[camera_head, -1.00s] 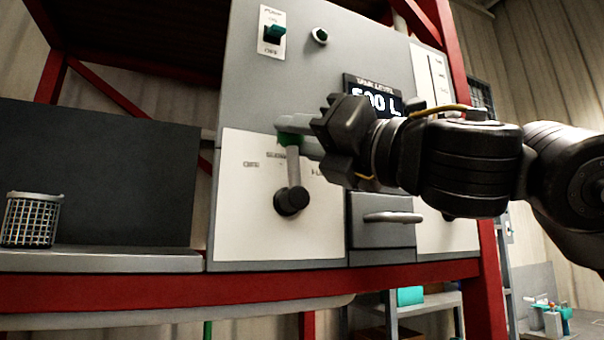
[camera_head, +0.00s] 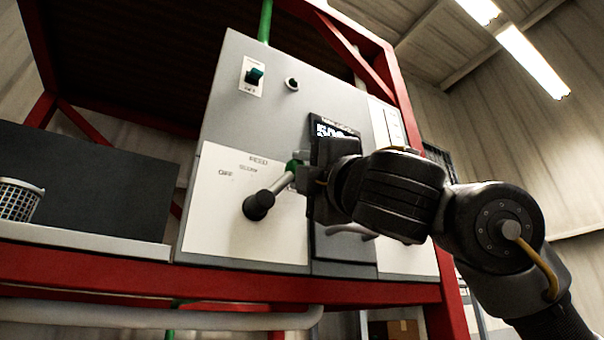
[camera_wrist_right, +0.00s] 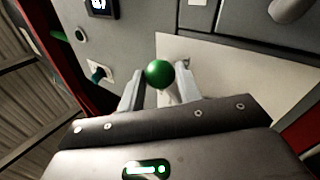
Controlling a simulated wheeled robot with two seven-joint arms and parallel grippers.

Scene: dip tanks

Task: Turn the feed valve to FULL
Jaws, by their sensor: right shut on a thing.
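The feed valve is a lever with a dark round hub (camera_head: 258,205) and a grey arm (camera_head: 280,184), on a white plate (camera_head: 222,236) marked FEED, OFF and SLOW. The lever now slants up to the right; the FULL mark is hidden behind my right gripper. The lever's green knob (camera_head: 292,165) shows in the head view and in the right wrist view (camera_wrist_right: 159,73). My right gripper (camera_head: 302,170) is shut on the lever at the knob, with its fingers on either side of it. My left gripper is in no view.
The grey panel carries a teal toggle switch (camera_head: 254,76), a small round knob (camera_head: 292,84) and a display (camera_head: 330,128) partly covered by my right arm. A wire basket (camera_head: 18,200) stands at left on a ledge (camera_head: 80,240). Red frame beams (camera_head: 200,288) surround the panel.

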